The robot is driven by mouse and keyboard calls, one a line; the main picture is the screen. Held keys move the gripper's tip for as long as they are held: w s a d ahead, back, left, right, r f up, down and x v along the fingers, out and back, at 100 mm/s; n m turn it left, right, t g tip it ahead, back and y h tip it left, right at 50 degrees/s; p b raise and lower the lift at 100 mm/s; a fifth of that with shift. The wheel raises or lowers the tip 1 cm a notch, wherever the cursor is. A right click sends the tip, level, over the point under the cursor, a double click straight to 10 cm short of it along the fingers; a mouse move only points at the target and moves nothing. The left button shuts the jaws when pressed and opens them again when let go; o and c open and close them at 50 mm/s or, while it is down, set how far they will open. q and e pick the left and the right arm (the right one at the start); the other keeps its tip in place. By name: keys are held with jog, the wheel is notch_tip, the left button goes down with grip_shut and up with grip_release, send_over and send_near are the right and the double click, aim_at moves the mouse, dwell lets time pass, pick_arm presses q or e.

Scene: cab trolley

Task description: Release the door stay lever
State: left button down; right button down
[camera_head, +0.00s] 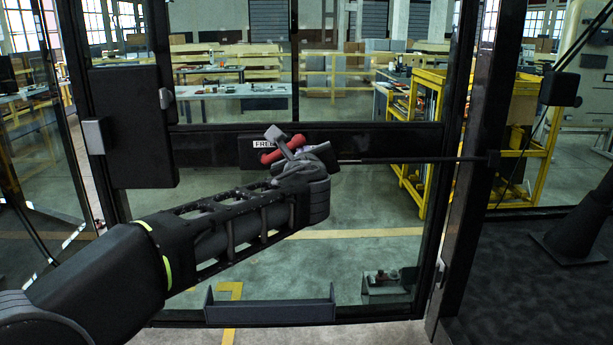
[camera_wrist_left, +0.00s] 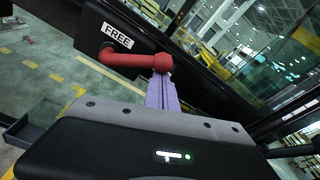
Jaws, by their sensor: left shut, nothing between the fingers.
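The door stay lever is a red handle (camera_head: 282,150) on a dark box marked FREE (camera_head: 245,151), mounted on the door's middle rail. In the left wrist view the red lever (camera_wrist_left: 135,60) runs across below the FREE label (camera_wrist_left: 117,35), with a rounded end at right. My left gripper (camera_head: 283,140) is at the lever, shut and empty. Its fingers appear close to or touching the red handle; exact contact is unclear. My right gripper is not in view.
A thin dark stay rod (camera_head: 410,160) runs right from the box to the door post (camera_head: 470,180). A black panel with a grey latch (camera_head: 96,136) is at left. A yellow trolley (camera_head: 425,130) stands behind the glass. A low dark tray (camera_head: 270,312) is on the door's lower part.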

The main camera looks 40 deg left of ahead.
aim_at(295, 137)
pick_arm(q)
jog(key=n, duration=0.1)
jog(key=r+b, duration=0.1)
jog(key=n+b, duration=0.1)
jog(key=shift+s+a+r+n+t, duration=0.3)
jog(key=shift+a+r, duration=0.05)
jog(key=n+b, duration=0.1)
jog(key=a+r+n+b, duration=0.1)
jog(key=shift+s+r+n, duration=0.3)
jog(key=shift+s, duration=0.1)
jog(key=shift+s+a+r+n+t+h, duration=0.1)
jog(key=shift+a+r+n+t+h, duration=0.05)
jog(key=shift+r+n+t+h, duration=0.2)
jog(key=shift+f+b, duration=0.1)
jog(key=shift+b, duration=0.2)
